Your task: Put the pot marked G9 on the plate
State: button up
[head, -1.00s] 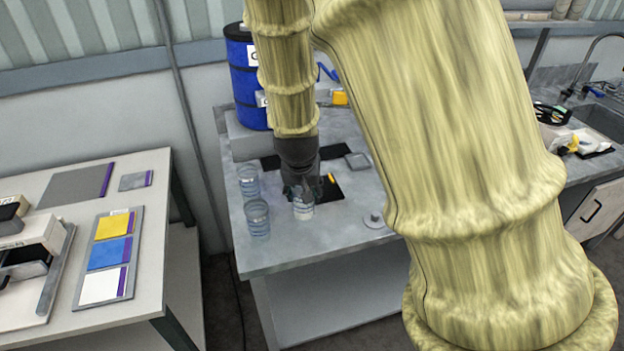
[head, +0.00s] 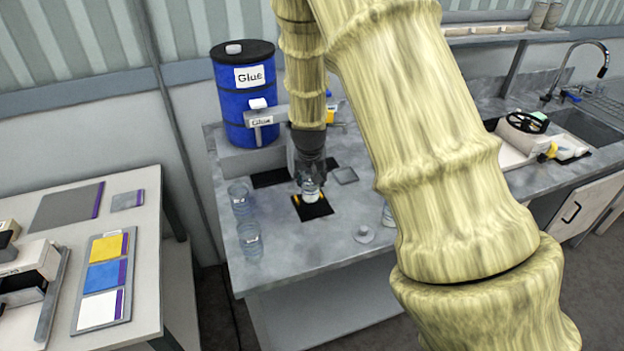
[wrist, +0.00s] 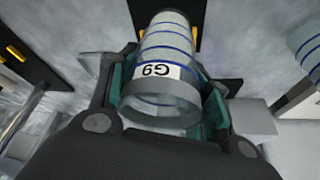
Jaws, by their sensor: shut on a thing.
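The pot marked G9 (wrist: 165,75) is clear with blue rings and a white label, and its label reads upside down in the wrist view. My gripper (wrist: 165,110) is shut on it, one finger on each side. In the head view the pot (head: 311,190) hangs upright below my gripper (head: 310,172), over a black square plate with yellow marks (head: 316,210). Black surface with yellow marks also shows behind the pot in the wrist view (wrist: 182,8). I cannot tell whether the pot touches the plate.
Two similar clear pots (head: 241,200) (head: 250,240) stand to the left on the bench. Another (head: 388,218) is partly hidden by my arm. A small grey round piece (head: 364,235) lies at the front. A blue glue drum (head: 244,95) stands behind.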

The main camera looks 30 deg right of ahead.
aim_at(312, 183)
jog(key=shift+w+d, duration=0.3)
jog(key=shift+d, duration=0.15)
jog(key=shift+f+p, duration=0.3)
jog(key=shift+p, duration=0.25)
jog(key=shift+f+p, duration=0.6)
jog(key=shift+f, duration=0.9)
jog(key=shift+f, duration=0.15)
jog(key=o, duration=1)
jog(key=shift+o, duration=0.2)
